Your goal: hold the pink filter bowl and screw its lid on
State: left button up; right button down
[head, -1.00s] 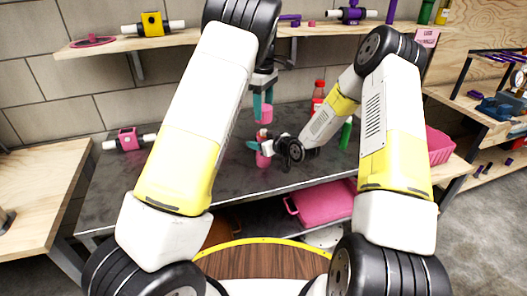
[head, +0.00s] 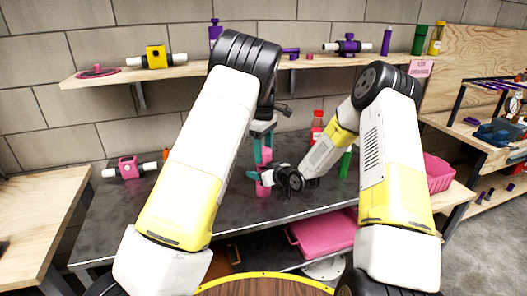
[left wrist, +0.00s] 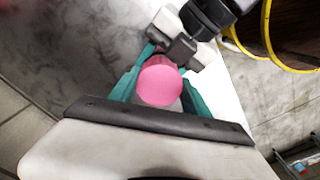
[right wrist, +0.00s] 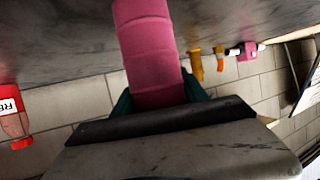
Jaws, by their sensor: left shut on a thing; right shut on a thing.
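The pink filter bowl (head: 263,190) is upright just above or on the dark bench top; I cannot tell which. My right gripper (head: 262,178) comes in from the right and is shut around the bowl's upper part. The bowl also shows as a pink cylinder in the right wrist view (right wrist: 148,45). My left gripper (head: 263,152) points down above it, shut on the pink lid (head: 266,155). The lid's round pink top shows between teal fingers in the left wrist view (left wrist: 160,82). The lid is directly over the bowl, close to it; the fingers hide whether they touch.
The dark bench (head: 125,220) is mostly clear on the left. A red-capped bottle (head: 317,125) and a green item (head: 346,163) stand behind my right arm. A pink housing (head: 128,168) lies at the back left. A pink bin (head: 437,172) sits at right, and a shelf (head: 200,67) runs above.

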pick_arm(q)
jog(key=shift+f, duration=0.75)
jog(key=shift+f, duration=0.6)
jog(key=m, duration=0.5)
jog(key=shift+m, duration=0.4)
jog(key=m, duration=0.4)
jog(key=o, duration=1.3)
